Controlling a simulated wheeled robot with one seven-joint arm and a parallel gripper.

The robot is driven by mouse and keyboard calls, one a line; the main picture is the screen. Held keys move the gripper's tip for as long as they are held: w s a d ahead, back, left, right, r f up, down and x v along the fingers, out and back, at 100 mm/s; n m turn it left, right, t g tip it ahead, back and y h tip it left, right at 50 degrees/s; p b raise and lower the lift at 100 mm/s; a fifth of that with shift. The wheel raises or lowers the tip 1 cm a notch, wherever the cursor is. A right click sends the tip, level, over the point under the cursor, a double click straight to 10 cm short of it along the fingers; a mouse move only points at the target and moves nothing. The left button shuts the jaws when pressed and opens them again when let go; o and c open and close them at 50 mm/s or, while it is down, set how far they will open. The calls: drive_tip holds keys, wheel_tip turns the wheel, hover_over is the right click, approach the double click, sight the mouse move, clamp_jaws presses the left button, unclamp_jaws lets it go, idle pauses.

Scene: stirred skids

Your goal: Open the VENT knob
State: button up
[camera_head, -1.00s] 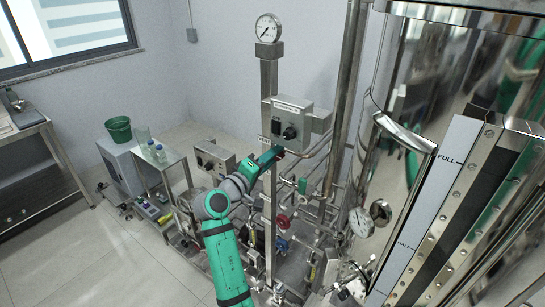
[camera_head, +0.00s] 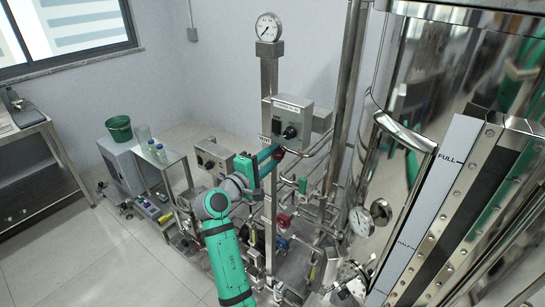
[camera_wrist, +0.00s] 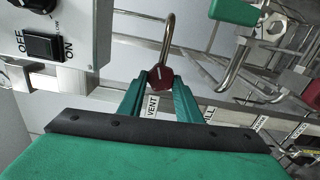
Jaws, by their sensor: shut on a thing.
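The VENT knob (camera_wrist: 160,78) is dark red with a small white mark on its face. In the wrist view it sits between my fingertips, in front of a curved metal pipe. The white VENT label (camera_wrist: 152,106) shows just below it, between the fingers. My gripper (camera_wrist: 160,84) is shut on the knob. In the camera_head view my gripper (camera_head: 276,153) reaches the upright post below the control box, and its hand mostly hides the knob there.
A grey control box (camera_head: 290,121) with a black dial is just above my gripper; its OFF/ON switch (camera_wrist: 43,46) shows close in the wrist view. Pipes and red valve handles (camera_head: 283,220) crowd below. A large steel tank (camera_head: 450,70) stands right. Open floor (camera_head: 90,250) lies left.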

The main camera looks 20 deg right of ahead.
drive_tip(key=shift+a+r, duration=0.1)
drive_tip(key=shift+r, duration=0.05)
drive_tip(key=o, duration=1)
drive_tip(key=shift+o, duration=0.2)
drive_tip(key=v, duration=1)
drive_tip(key=shift+s+a, duration=0.25)
drive_tip(key=shift+a, duration=0.05)
